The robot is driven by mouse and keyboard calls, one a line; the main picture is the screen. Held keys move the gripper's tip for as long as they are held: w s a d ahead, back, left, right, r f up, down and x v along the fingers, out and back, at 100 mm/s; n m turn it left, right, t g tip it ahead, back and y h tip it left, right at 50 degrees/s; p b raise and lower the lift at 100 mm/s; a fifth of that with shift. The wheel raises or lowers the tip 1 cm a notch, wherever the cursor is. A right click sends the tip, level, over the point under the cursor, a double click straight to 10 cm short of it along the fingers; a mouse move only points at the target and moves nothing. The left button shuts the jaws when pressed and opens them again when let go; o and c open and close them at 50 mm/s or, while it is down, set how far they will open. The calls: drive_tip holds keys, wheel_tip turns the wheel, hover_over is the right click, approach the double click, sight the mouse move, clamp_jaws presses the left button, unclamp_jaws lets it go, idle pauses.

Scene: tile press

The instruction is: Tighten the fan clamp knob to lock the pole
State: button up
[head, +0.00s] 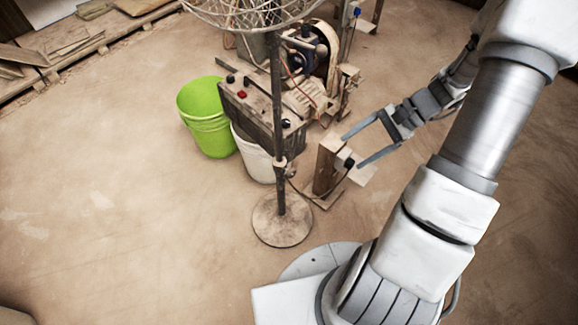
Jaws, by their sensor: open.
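The fan stands upright in the head view, with a wire cage (250,14) at the top edge, a dark pole (278,110) and a round floor base (282,222). A small clamp collar (281,163) sits low on the pole. A small bump at its right side may be the knob, but it is too small to be sure. My gripper (352,152) is open and empty, right of the pole and apart from it. Its fingers point left, by a wooden block.
The wooden block (327,165) stands on a small board between gripper and pole. Behind the pole are a press machine (302,95) with a control box (255,112), a green bucket (208,125) and a white bucket (254,160). Floor at left is clear.

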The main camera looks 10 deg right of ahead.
wheel_tip(320, 180, down, 19)
drive_tip(key=m+t+y+b, duration=0.4)
drive_tip(key=m+t+b, duration=0.1)
drive_tip(key=m, duration=0.1)
drive_tip(key=m+t+h+b, duration=0.2)
drive_tip(key=m+t+b, duration=0.2)
drive_tip(key=m+t, duration=0.45)
approach(293, 175)
drive_tip(key=b+x, duration=0.4)
drive_tip(key=x, duration=0.6)
drive_tip(key=shift+w+a, duration=0.1)
drive_tip(key=shift+w, duration=0.1)
clamp_jaws()
